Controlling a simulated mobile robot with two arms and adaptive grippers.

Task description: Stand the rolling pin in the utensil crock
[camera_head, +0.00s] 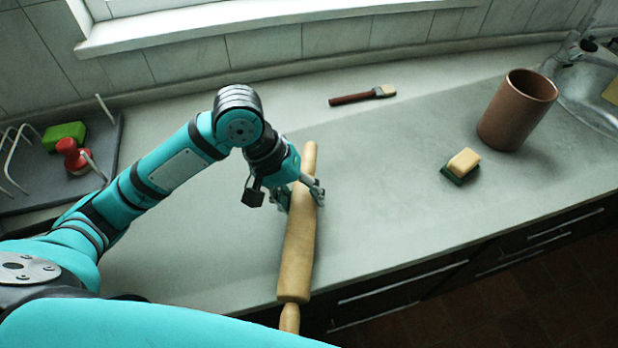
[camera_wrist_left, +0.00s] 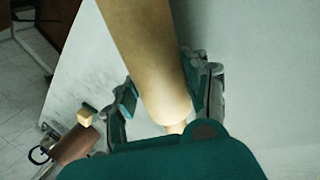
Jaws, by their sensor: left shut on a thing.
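The wooden rolling pin (camera_head: 298,255) lies lengthwise from the counter toward its front edge, its near handle reaching past the edge in the head view. My left gripper (camera_head: 301,197) is shut on its barrel near the far end. In the left wrist view the pin (camera_wrist_left: 145,55) passes between the two fingers (camera_wrist_left: 165,102). I cannot tell whether the pin is raised off the counter. The brown utensil crock (camera_head: 512,118) stands upright at the right of the counter, near the sink. It also shows in the left wrist view (camera_wrist_left: 76,146). My right gripper is not in view.
A sponge (camera_head: 463,164) lies between the pin and the crock. A brush (camera_head: 362,96) lies at the back. A dark rack tray (camera_head: 60,180) with a green block (camera_head: 64,136) and a red item (camera_head: 72,156) is at left. The sink (camera_head: 590,95) is at right.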

